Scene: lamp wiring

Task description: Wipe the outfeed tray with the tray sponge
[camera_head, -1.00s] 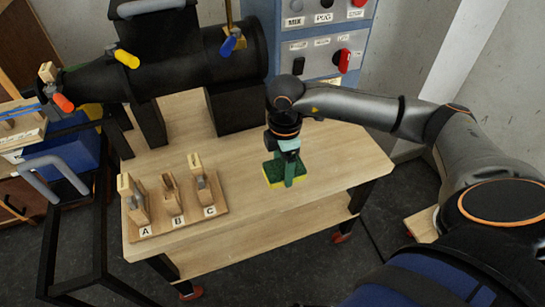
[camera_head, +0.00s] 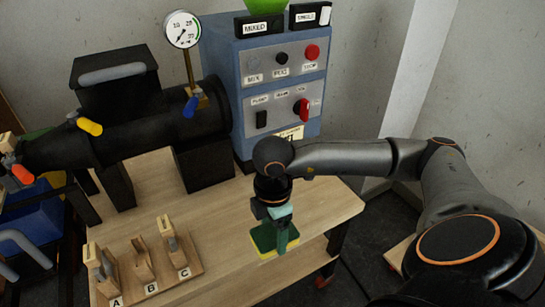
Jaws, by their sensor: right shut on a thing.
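My right gripper (camera_head: 281,240) points down at the front edge of the wooden table, its teal fingers shut on the tray sponge (camera_head: 262,239). The sponge is a flat block, green on top and yellow below. It overlaps the table's front edge in the picture. I cannot tell whether it touches the top or hangs above it. The fingers hide part of the sponge. I cannot make out the outfeed tray for sure in this view. My left gripper is out of view.
A wooden rack (camera_head: 155,287) marked A, B, C stands on the table (camera_head: 230,215), left of the sponge. A black barrel machine (camera_head: 140,130) with coloured handles and a gauge (camera_head: 182,29) lies behind. A blue control box (camera_head: 245,75) stands at the back. A blue bin (camera_head: 38,222) is at left.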

